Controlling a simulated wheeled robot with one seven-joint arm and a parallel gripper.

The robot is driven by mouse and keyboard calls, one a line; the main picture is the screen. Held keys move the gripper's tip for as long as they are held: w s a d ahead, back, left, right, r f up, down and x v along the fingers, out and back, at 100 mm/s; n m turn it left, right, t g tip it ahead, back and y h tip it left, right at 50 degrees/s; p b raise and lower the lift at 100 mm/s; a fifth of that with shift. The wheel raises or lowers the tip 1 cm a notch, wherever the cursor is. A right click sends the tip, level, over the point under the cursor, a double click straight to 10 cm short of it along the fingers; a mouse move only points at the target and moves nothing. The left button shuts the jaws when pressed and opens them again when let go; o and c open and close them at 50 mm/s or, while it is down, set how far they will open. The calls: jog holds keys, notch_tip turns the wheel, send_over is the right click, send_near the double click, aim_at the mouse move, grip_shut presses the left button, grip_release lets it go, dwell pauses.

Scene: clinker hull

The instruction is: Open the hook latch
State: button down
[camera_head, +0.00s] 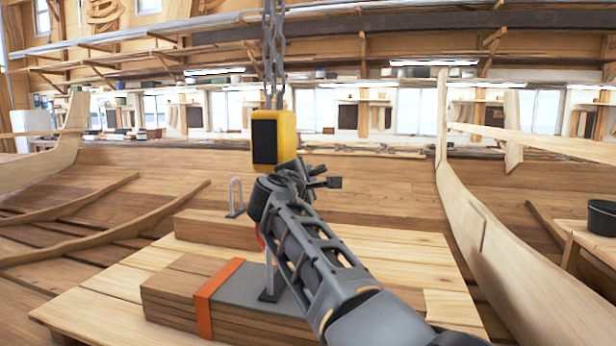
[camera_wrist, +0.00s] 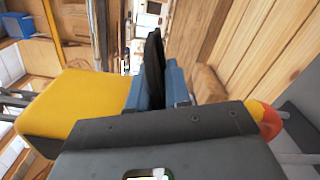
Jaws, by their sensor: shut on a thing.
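A yellow hoist block (camera_head: 275,138) with a dark face hangs from a chain in the head view. It fills the left of the wrist view (camera_wrist: 75,105). A small red part of the hook (camera_head: 260,237) shows below it, mostly hidden behind my arm. In the wrist view a red and yellow rounded hook part (camera_wrist: 265,118) shows at the right. My gripper (camera_wrist: 168,80) is just beside the block, shut on a thin dark piece, apparently the hook latch (camera_wrist: 153,65). The latch itself is hidden in the head view.
A strapped plank stack (camera_head: 170,300) with an orange band (camera_head: 205,300) and grey plate lies below on a wooden platform (camera_head: 90,305). Metal loops (camera_head: 235,192) stand up there. The chain (camera_head: 273,50) runs upward. Hull planking rises on both sides; a dark bucket (camera_head: 602,217) stands right.

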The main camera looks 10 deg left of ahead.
jog(key=shift+a+r, duration=0.15)
jog(key=shift+r, duration=0.1)
jog(key=c, duration=1.3)
grip_release()
jog(key=shift+o, duration=0.4)
jog(key=shift+f, duration=0.15)
jog(key=s, duration=0.8)
jog(key=shift+b, duration=0.3)
jog(key=shift+f, duration=0.1)
